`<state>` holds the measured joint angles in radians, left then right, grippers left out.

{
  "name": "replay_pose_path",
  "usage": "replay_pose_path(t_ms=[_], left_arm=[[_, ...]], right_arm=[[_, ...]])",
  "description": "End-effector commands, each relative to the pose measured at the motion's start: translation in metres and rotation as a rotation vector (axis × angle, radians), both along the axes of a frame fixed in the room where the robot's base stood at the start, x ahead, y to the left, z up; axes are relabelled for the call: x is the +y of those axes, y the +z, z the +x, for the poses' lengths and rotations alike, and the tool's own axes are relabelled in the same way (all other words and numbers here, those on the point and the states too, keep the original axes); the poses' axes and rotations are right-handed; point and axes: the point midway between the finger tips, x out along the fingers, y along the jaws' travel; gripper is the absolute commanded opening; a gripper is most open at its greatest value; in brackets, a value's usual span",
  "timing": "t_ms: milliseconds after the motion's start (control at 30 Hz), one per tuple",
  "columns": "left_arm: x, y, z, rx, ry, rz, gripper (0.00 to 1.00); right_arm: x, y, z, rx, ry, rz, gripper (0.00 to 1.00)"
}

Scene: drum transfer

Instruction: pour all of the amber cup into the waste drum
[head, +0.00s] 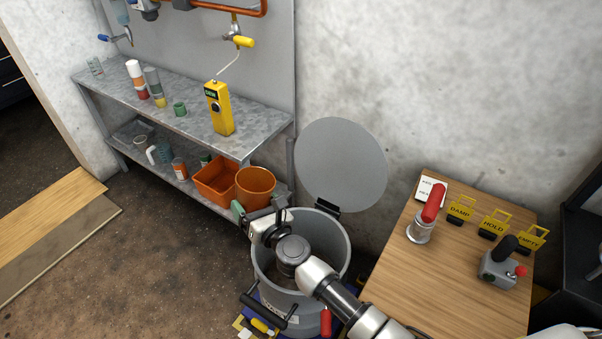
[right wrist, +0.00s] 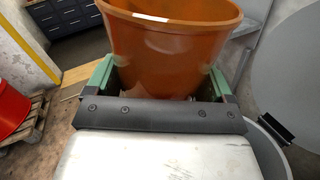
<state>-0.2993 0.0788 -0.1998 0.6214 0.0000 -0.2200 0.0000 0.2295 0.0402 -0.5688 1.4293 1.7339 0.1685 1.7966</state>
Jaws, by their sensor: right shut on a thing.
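The amber cup (head: 256,187) is an orange, wide-mouthed cup, roughly upright. It fills the upper middle of the right wrist view (right wrist: 175,55). My right gripper (head: 260,206) is shut on it, with green fingers (right wrist: 165,88) on either side of the cup. The head view does not show what is inside the cup. The waste drum (head: 339,257) is a grey open-topped drum with its round lid (head: 341,165) raised at the back. My right wrist and forearm lie over the drum's mouth and hide much of its inside. The cup appears at the drum's far left rim. My left gripper is not in view.
A metal shelf (head: 190,115) at the left holds bottles and a yellow box (head: 219,108). An orange bin (head: 215,182) sits on its lower level. A wooden table (head: 440,285) at the right carries a red-handled device (head: 425,220), yellow signs and a joystick (head: 498,265).

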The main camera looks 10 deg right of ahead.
Motion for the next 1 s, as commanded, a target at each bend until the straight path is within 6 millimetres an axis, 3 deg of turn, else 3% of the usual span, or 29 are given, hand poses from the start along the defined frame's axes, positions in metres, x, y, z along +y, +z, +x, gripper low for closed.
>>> replay_pose_path(t_ms=[1000], left_arm=[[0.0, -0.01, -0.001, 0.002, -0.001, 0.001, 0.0]], right_arm=[[-0.023, 0.035, 0.006, 0.123, 0.001, 0.474, 0.53]])
